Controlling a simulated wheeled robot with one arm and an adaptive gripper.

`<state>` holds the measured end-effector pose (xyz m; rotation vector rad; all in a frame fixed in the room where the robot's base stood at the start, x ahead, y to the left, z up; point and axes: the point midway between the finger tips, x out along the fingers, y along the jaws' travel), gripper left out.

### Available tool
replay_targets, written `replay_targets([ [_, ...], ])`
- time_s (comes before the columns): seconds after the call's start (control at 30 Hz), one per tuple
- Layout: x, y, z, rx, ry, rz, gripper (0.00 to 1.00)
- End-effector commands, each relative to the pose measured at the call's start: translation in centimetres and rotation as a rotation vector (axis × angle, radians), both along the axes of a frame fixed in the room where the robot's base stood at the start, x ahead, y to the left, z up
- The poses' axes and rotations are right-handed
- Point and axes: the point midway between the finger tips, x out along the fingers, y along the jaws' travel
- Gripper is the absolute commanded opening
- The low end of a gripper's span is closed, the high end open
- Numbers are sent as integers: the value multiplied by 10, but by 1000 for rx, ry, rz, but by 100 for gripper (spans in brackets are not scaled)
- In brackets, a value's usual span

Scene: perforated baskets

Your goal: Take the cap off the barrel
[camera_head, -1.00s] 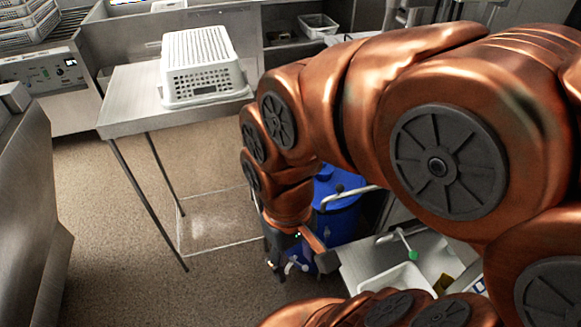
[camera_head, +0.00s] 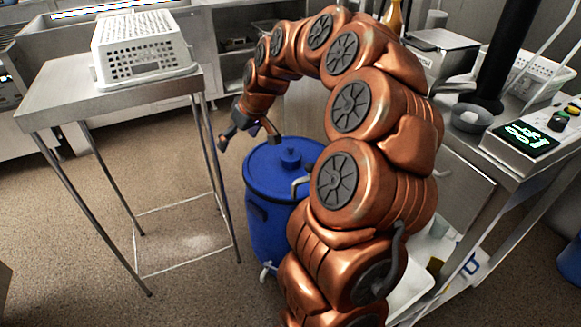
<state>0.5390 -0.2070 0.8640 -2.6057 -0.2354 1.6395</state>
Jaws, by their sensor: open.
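The blue barrel (camera_head: 265,218) stands on the floor in the middle of the head view, partly hidden on its right by my copper arm. Its blue lid carries a small raised blue cap (camera_head: 290,157) at the top. A metal handle or pipe shows at the barrel's right side. My gripper (camera_head: 247,143) is above and to the left of the barrel, pointing down. Its fingers are spread open and empty, apart from the cap.
A steel table (camera_head: 60,98) with an upturned white perforated basket (camera_head: 140,50) stands at the left, its legs near the barrel. A counter with a scale (camera_head: 525,140) and a grey bowl (camera_head: 470,117) is at the right. Floor between the table legs is clear.

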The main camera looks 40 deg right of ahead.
Motion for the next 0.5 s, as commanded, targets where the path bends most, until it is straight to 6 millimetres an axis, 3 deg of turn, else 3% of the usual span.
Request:
replay_targets([
  [0.03,7,-29,-28,-4,-17,-33,100],
  [0.17,16,-104,-67,-39,-68,-110,100],
  [0.3,11,-173,-103,-84,-99,-184,100],
  [0.4,3,-205,-121,-105,-106,-219,100],
  [0.5,-1,-224,-129,-122,-112,-240,100],
])
